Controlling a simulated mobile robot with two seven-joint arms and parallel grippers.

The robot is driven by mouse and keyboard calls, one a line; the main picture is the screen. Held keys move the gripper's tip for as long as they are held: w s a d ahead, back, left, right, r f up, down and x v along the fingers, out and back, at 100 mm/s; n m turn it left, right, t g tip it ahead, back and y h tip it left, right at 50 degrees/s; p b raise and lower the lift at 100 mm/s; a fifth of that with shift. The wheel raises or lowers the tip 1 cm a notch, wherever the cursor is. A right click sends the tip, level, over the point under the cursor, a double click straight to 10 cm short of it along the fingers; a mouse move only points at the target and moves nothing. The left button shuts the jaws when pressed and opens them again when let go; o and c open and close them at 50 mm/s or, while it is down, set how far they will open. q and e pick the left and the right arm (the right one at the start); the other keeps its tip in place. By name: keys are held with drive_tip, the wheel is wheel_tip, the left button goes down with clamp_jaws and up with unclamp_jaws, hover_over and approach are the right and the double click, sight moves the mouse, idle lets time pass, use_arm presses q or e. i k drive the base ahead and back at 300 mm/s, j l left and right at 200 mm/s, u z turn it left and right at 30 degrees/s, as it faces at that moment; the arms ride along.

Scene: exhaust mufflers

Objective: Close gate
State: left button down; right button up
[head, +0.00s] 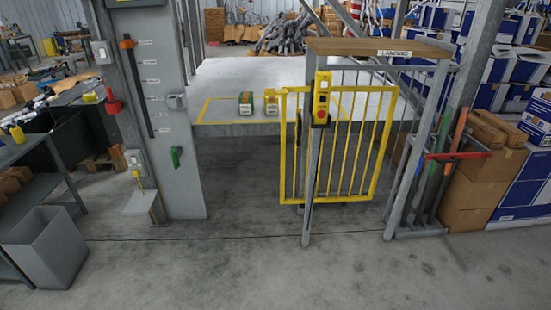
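The yellow barred gate (365,150) stands upright right of centre in the head view. Most of it is behind and to the right of a grey post (310,190), and its left end reaches a little way into the opening. A wide gap is open between the gate's left end and the broad grey column (165,120) on the left. A yellow control box (321,98) with a red button is on the post, in front of the gate. Neither of my grippers is in view.
A grey bin (46,250) stands at the left. Cardboard boxes (470,180) and a tool rack are at the right. The floor in front is clear.

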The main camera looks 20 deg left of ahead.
sight(284, 91)
drive_tip(key=i+l+u, duration=0.3)
drive_tip(key=i+l, duration=0.45)
drive_tip(key=i, duration=0.35)
drive_tip(key=i+l+u, duration=0.25)
drive_tip(key=i+l, duration=0.75)
drive_tip(key=i, duration=0.05)
